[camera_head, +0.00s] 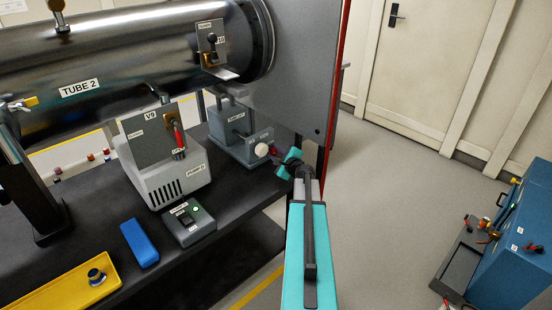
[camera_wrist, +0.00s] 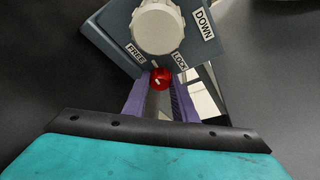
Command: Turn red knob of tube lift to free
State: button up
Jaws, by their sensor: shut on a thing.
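The tube lift (camera_head: 238,146) is a grey box on the dark bench, left of my gripper (camera_head: 292,162) in the head view. In the wrist view, its small red knob (camera_wrist: 161,77) sits between the fingertips of my gripper (camera_wrist: 160,90), which is shut on it. The red knob has a pale mark; which way it points is hard to tell. The label FREE (camera_wrist: 136,53) is up and left of the knob, and LOCK (camera_wrist: 181,62) is up and right. A big cream knob (camera_wrist: 157,26) is just above, with a DOWN label (camera_wrist: 203,24) to its right.
A pump unit (camera_head: 168,165) and a small control box (camera_head: 188,222) stand left of the tube lift. The big dark tube (camera_head: 120,62) runs above the bench. A grey panel with a red edge (camera_head: 335,85) rises behind my arm. Floor at right is open up to a blue cabinet (camera_head: 510,245).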

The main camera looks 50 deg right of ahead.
jog(key=shift+b, duration=0.45)
jog(key=o, duration=0.7)
jog(key=shift+o, duration=0.2)
jog(key=shift+s+a, duration=0.1)
jog(key=shift+s, duration=0.05)
jog(key=shift+b+v, duration=0.6)
jog(key=shift+v, duration=5)
jog(key=shift+s+a+r+p, duration=0.2)
jog(key=shift+s+p, duration=0.1)
jog(key=shift+p, duration=0.2)
jog(key=shift+s+a+r+p, duration=0.1)
jog(key=shift+s+a+p, duration=0.1)
jog(key=shift+s+p, duration=0.35)
jog(key=shift+s, duration=0.15)
